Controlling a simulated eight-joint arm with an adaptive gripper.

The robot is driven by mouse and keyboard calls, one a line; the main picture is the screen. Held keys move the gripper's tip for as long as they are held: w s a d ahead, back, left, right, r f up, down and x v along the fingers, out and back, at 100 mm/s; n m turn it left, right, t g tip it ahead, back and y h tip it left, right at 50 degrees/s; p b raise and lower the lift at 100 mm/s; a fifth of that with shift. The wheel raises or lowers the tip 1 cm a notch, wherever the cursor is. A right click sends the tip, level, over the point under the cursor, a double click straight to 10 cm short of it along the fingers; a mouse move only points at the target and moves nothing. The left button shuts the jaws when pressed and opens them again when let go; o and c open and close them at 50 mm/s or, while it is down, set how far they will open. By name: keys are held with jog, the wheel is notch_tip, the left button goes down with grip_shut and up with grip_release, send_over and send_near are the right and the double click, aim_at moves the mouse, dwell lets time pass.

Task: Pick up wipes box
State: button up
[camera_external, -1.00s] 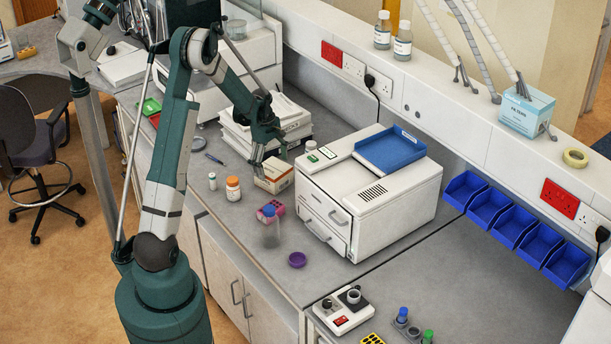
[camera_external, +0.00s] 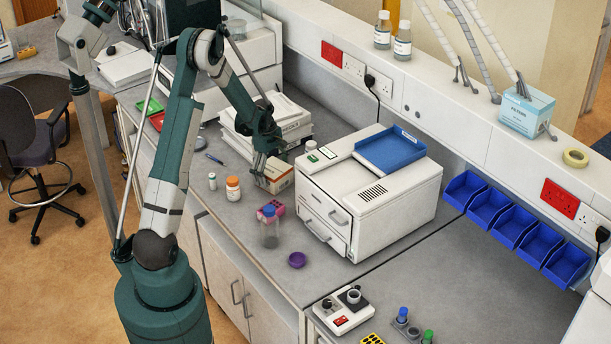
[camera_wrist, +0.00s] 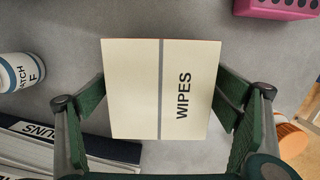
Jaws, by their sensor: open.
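The wipes box (camera_wrist: 135,90) is a small cream carton with a grey stripe and the word WIPES on its top. In the wrist view it lies between the two fingers of my gripper (camera_wrist: 162,105), one on each side. The fingers are open, and I cannot tell whether either touches the box. In the external view the box (camera_external: 279,178) sits on the bench beside the white machine, with my gripper (camera_external: 267,168) down over it. The fingers hide part of the box there.
The white machine (camera_external: 340,205) stands close on the right. Stacked binders (camera_external: 240,142) are just behind. The wrist view shows a white container (camera_wrist: 18,73) at left.

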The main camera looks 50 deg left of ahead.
jog(key=c, duration=1)
jog(key=shift+r, duration=0.2)
jog(key=shift+r+b, duration=0.5)
jog(key=shift+r, duration=4.3)
